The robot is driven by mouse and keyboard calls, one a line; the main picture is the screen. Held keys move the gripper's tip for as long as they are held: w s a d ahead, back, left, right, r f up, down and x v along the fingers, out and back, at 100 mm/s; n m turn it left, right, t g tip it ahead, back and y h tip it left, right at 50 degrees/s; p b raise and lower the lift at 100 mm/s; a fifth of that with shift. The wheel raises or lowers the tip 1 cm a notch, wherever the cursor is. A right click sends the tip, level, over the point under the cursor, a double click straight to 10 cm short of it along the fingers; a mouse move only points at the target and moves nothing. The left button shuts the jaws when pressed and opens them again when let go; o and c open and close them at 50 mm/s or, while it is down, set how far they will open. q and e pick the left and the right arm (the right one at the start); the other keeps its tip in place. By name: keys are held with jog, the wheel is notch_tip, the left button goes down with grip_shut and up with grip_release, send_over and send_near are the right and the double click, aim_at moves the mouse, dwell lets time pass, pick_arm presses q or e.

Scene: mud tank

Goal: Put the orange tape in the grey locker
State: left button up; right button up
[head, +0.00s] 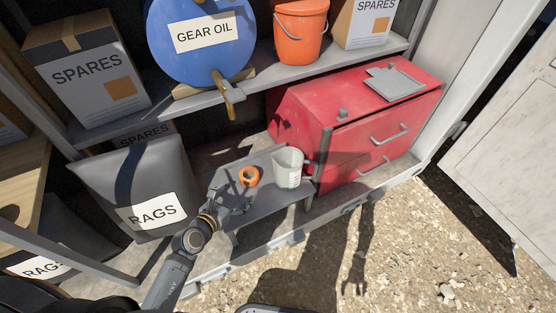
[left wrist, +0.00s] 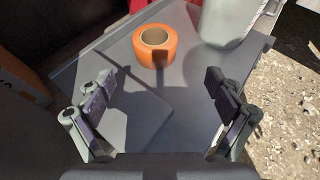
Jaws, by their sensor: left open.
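The orange tape (head: 249,176) is a roll lying flat on a low grey bench (head: 262,200), hole facing up. In the left wrist view the tape (left wrist: 155,46) lies ahead of my left gripper (left wrist: 160,88), near the bench's far side. My left gripper (head: 232,196) is open and empty above the bench, just short of the tape, its two fingers wide apart. I cannot pick out a grey locker for certain in either view. My right gripper is not in view.
A grey jug (head: 288,167) stands on the bench, right of the tape. A red tool cabinet (head: 345,140) stands beyond it. A RAGS bag (head: 140,190) is at left. A blue GEAR OIL drum (head: 203,60) and orange bucket (head: 299,30) sit on the shelf above. Gravel lies in front.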

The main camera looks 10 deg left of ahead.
aim_at(244, 180)
pick_arm(q)
jog(key=shift+s+f, duration=0.1)
jog(key=shift+s+a, duration=0.2)
jog(key=b+x, duration=0.1)
jog(key=x, duration=0.3)
jog(key=shift+w+d, duration=0.2)
jog(key=shift+w, duration=0.3)
jog(key=x, duration=0.1)
jog(key=b+x, duration=0.1)
jog(key=x, duration=0.2)
jog(key=shift+w+a, duration=0.25)
jog(key=shift+w, duration=0.25)
jog(key=shift+s, duration=0.1)
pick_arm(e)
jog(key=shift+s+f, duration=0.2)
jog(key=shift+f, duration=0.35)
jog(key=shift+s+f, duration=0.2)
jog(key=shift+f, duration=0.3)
pick_arm(q)
jog(key=c, duration=1.3)
jog(key=shift+r, duration=0.2)
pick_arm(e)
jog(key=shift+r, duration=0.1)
